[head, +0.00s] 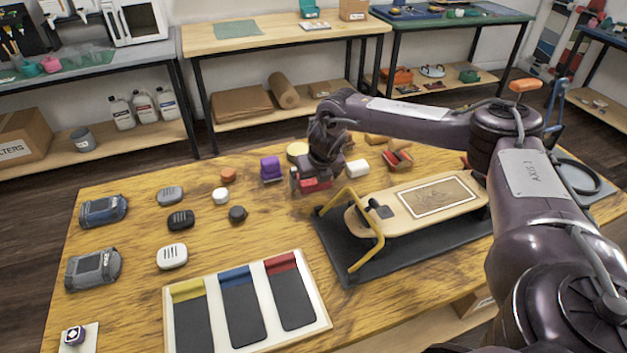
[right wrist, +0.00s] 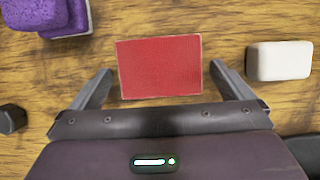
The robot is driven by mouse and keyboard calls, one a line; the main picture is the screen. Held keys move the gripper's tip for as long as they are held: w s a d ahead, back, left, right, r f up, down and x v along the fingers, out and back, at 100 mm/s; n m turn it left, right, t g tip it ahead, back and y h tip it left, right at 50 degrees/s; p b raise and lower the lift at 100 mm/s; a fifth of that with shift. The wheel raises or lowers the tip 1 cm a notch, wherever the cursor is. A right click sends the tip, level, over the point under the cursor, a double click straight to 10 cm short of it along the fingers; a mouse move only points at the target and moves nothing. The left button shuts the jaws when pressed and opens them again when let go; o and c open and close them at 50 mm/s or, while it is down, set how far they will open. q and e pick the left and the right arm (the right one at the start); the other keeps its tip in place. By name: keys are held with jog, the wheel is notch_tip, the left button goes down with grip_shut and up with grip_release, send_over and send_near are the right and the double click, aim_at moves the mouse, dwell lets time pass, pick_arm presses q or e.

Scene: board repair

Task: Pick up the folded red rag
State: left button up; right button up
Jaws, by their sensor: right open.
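The folded red rag (right wrist: 160,68) lies flat on the wooden table in the right wrist view, a red rectangle with thin pale edges. In the head view the red rag (head: 316,184) shows just below my right gripper, partly covered by it. My right gripper (head: 306,184) is open, with its fingers pointing down at the rag. In the right wrist view the fingers of my right gripper (right wrist: 158,88) stand on the left and right sides of the rag, apart from it. I cannot tell the exact height of the fingertips. My left gripper is not in view.
A purple block (head: 271,168) lies left of the rag and a white block (head: 357,167) lies right of it. A skateboard deck (head: 412,212) rests on a black mat with a yellow frame (head: 378,250). A tray (head: 325,318) with coloured sections lies at the front.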

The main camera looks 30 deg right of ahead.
aim_at(315, 180)
jog(key=c, duration=0.9)
jog(key=shift+r, duration=0.1)
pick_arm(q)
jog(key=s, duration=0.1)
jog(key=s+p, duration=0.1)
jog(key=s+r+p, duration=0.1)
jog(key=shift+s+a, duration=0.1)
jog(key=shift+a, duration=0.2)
pick_arm(e)
notch_tip(315, 180, up, 20)
